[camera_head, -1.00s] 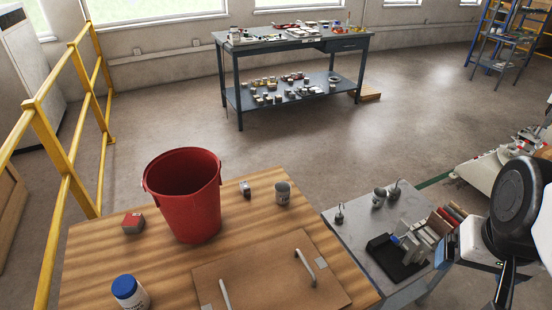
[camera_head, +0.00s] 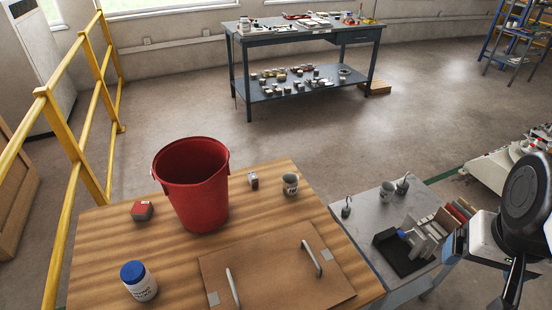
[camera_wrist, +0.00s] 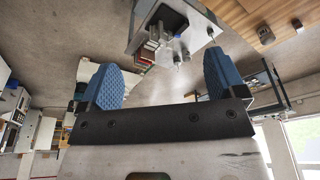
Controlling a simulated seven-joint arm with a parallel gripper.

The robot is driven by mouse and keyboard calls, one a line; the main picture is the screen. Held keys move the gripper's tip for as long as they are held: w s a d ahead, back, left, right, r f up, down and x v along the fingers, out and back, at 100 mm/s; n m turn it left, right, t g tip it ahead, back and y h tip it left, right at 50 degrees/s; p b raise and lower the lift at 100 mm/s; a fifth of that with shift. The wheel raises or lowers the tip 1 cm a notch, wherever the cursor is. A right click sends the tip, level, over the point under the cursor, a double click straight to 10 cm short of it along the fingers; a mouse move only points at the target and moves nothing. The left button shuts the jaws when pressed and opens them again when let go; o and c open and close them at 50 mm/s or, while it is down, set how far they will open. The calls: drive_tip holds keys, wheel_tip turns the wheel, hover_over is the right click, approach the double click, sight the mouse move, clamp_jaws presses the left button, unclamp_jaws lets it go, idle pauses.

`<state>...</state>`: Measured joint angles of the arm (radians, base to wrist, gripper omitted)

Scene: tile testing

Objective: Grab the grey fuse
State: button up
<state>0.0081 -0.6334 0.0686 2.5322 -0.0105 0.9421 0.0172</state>
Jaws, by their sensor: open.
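A small grey block (camera_head: 253,180) with a pale face stands on the wooden table, between the red bucket and a grey mug. It may be the grey fuse, but it is too small to be sure. A small red-and-grey box (camera_head: 142,210) lies left of the bucket. My gripper shows in the wrist view (camera_wrist: 161,82) with its two blue fingers wide apart and nothing between them. It is off the wooden table and well away from the block.
A red bucket (camera_head: 192,187), a grey mug (camera_head: 290,184), a blue-lidded jar (camera_head: 138,281) and a brown board (camera_head: 275,275) with handles occupy the wooden table (camera_head: 100,240). A grey side table (camera_head: 360,215) holds a black tray and small items. A yellow railing (camera_head: 75,150) runs at left.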

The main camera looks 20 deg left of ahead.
drive_tip(key=c, duration=0.5)
drive_tip(key=w+a+f+n+t, duration=0.15)
drive_tip(key=w+a+n, duration=0.35)
drive_tip(key=w, duration=0.5)
drive_tip(key=w+a+n+t, duration=0.2)
drive_tip(key=w+a+n, duration=0.2)
drive_tip(key=w+n, duration=0.45)
drive_tip(key=w+a+f+n+t+y, duration=0.1)
drive_tip(key=w+a+f+n, duration=0.3)
drive_tip(key=w+a, duration=0.35)
drive_tip(key=w+a+f+n+t+y, duration=0.1)
drive_tip(key=w+a+f+n+y, duration=0.15)
drive_tip(key=w+a+n, duration=0.45)
drive_tip(key=n+t+y, duration=0.2)
drive_tip(key=n+y, duration=0.2)
drive_tip(key=n, duration=1.1)
approach(255, 180)
drive_tip(key=w+d+r, duration=0.5)
drive_tip(key=w, duration=0.2)
drive_tip(key=s+a+f+n, duration=0.1)
drive_tip(key=a+f+n, duration=0.1)
drive_tip(key=s+a+f+n+y, duration=0.1)
drive_tip(key=a+f+n, duration=0.1)
drive_tip(key=f, duration=0.1)
drive_tip(key=s+a+f+n+y, duration=0.1)
drive_tip(key=a+f+n, duration=0.1)
drive_tip(key=a, duration=0.1)
drive_tip(key=shift+f+g, duration=0.25)
drive_tip(key=shift+f, duration=0.15)
